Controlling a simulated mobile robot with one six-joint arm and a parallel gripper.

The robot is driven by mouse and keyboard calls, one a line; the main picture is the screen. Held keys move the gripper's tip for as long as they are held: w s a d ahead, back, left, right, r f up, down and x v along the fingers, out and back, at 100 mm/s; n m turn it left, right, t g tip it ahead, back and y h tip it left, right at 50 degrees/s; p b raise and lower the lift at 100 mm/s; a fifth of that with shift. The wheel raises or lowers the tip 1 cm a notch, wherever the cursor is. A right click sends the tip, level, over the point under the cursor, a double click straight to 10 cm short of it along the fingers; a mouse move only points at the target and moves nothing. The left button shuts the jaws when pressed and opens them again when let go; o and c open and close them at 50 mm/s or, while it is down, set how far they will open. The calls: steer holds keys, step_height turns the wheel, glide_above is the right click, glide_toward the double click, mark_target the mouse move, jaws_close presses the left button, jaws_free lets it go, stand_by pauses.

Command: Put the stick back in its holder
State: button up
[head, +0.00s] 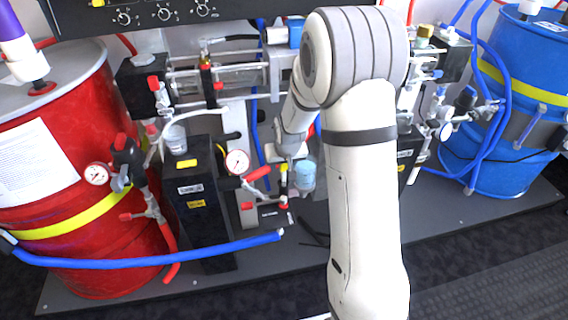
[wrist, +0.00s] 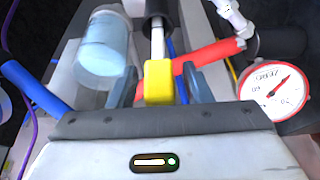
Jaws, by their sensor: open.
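The stick has a yellow block-shaped end (wrist: 158,82) and a pale thin rod, seen in the wrist view. The rod runs away from me to the mouth of a dark round tube (wrist: 159,8), which looks like its holder; how deep it sits in it I cannot tell. My gripper (wrist: 160,88) is open, with a grey finger on each side of the yellow end. I cannot see clear contact between the fingers and it. In the head view the yellow end (head: 284,168) shows small below my wrist, and my arm hides part of the area.
A red lever (wrist: 215,53) crosses close behind the stick. A pressure gauge (wrist: 272,89) is close on the right and a light-blue cup (wrist: 103,48) on the left. A red drum (head: 80,120), a blue drum (head: 520,110) and a loose blue hose (head: 150,260) surround the rig.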

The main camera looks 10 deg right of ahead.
steer(key=shift+r, duration=0.3)
steer(key=p+v, duration=0.3)
steer(key=v, duration=0.8)
steer(key=s+r+g, duration=0.1)
steer(key=s+r, duration=0.2)
steer(key=s, duration=0.9)
steer(key=s+r+g, duration=0.1)
steer(key=s+r, duration=0.3)
steer(key=s, duration=0.8)
steer(key=shift+s+g, duration=0.25)
steer(key=shift+g, duration=0.15)
steer(key=shift+d+r, duration=0.1)
